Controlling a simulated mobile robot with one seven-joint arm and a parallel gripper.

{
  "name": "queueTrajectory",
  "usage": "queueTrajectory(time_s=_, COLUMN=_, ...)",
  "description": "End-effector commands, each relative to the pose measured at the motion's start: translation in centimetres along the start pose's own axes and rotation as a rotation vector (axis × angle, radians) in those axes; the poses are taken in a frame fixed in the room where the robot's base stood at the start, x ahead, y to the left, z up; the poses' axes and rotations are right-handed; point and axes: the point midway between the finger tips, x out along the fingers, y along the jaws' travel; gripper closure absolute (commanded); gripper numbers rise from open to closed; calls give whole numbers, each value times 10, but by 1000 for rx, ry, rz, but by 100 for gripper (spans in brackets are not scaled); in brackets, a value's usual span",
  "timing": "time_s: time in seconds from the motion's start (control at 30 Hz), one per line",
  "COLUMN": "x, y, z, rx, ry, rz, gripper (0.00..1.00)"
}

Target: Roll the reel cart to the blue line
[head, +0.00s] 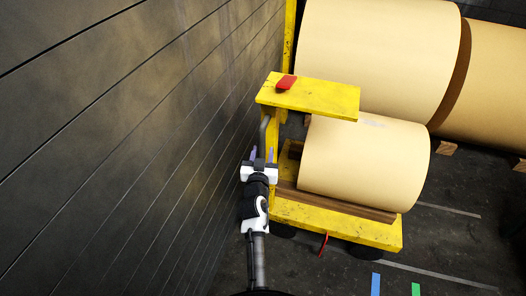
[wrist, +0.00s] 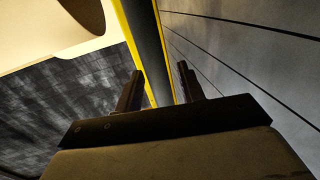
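The yellow reel cart (head: 380,235) stands beside the dark wall, with a tan paper reel (head: 370,165) lying on its wooden bed. A grey upright handle bar (head: 264,128) is at the cart's left end; it also shows in the wrist view (wrist: 146,45). My gripper (head: 262,155) is at that bar's lower part. Its two fingers are apart in the wrist view (wrist: 160,82), with the bar's end seen between them; I cannot tell whether they touch it. The blue line (head: 375,284) is a short strip on the floor in front of the cart.
A green strip (head: 416,289) lies right of the blue one. Pale lines (head: 440,275) mark the dark floor. The wall (head: 130,130) runs close along my left. Large reels (head: 375,55) stand behind the cart. A red object (head: 286,83) is on the cart's top shelf.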

Motion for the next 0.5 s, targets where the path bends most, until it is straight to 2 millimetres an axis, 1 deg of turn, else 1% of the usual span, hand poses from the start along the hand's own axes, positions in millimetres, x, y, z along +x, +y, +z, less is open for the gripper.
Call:
queueTrajectory(time_s=0.13, x=0, y=0, z=0, rx=0, ry=0, rz=0, gripper=61)
queueTrajectory(time_s=0.17, x=0, y=0, z=0, rx=0, ry=0, rz=0, gripper=64)
queueTrajectory(time_s=0.43, x=0, y=0, z=0, rx=0, ry=0, rz=0, gripper=99)
queueTrajectory(time_s=0.5, x=0, y=0, z=0, rx=0, ry=0, rz=0, gripper=100)
